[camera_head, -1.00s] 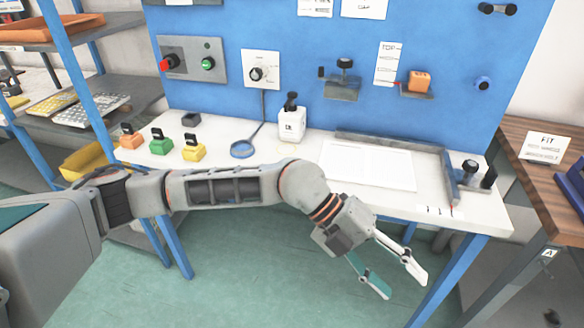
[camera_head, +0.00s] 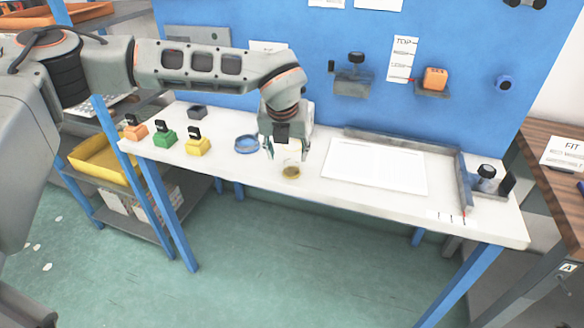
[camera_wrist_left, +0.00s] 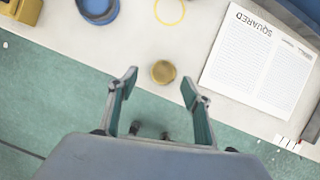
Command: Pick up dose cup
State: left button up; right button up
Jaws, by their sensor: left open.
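The dose cup (camera_head: 291,171) is a small clear cup with an amber bottom or contents. It stands on the white table near the front edge, left of the printed sheet. My left gripper (camera_head: 287,152) points down above and just behind it in the head view. In the left wrist view the cup (camera_wrist_left: 163,72) is a round amber shape just beyond the fingertips, roughly centred between them. The left gripper (camera_wrist_left: 160,86) is open and empty there, with the two fingers wide apart. I cannot tell its exact height over the cup. My right gripper is in no view.
On the white table (camera_head: 330,199), a blue ring dish (camera_head: 246,144) lies left of the cup and a printed sheet (camera_head: 375,166) right of it. Yellow (camera_head: 197,145), green (camera_head: 165,138) and orange (camera_head: 136,131) blocks stand farther left. A blue panel (camera_head: 470,100) rises behind.

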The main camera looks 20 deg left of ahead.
aim_at(292, 166)
pick_arm(q)
jog(key=x, duration=0.3)
jog(key=d+x, duration=0.1)
jog(key=x, duration=0.1)
jog(key=shift+s, duration=0.25)
jog(key=shift+w+a+f, duration=0.1)
jog(key=shift+w+f, duration=0.1)
jog(key=shift+f, duration=0.25)
jog(key=c, duration=1.2)
